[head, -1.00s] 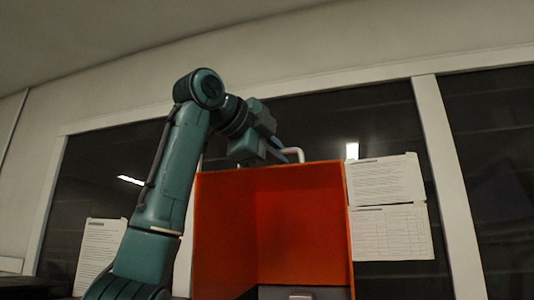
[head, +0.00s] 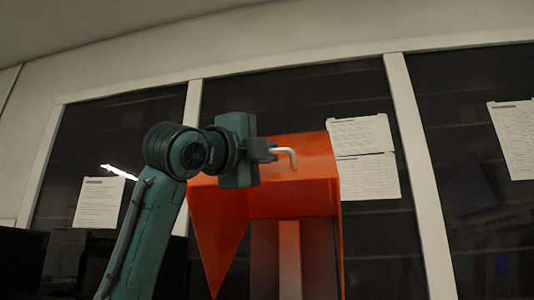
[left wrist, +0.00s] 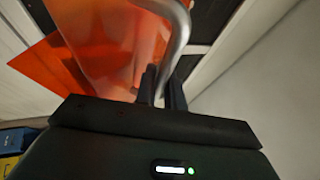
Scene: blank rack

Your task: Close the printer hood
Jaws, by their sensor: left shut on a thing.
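The orange printer hood (head: 300,185) stands part-way open in the head view, its top face tilted and its side wall hanging at the left. A pale bent handle (head: 291,154) sits on its top. My left gripper (head: 270,152) is shut on the handle from the left. In the left wrist view the fingers (left wrist: 162,88) close around the metal handle (left wrist: 178,35), with the orange hood (left wrist: 110,40) behind it. The printer's grey body (head: 290,255) shows under the hood. My right gripper is not in view.
Dark windows with white frames (head: 409,120) stand behind. Paper sheets (head: 362,150) hang on the glass. A blue and yellow object (left wrist: 12,145) shows at the lower left of the left wrist view.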

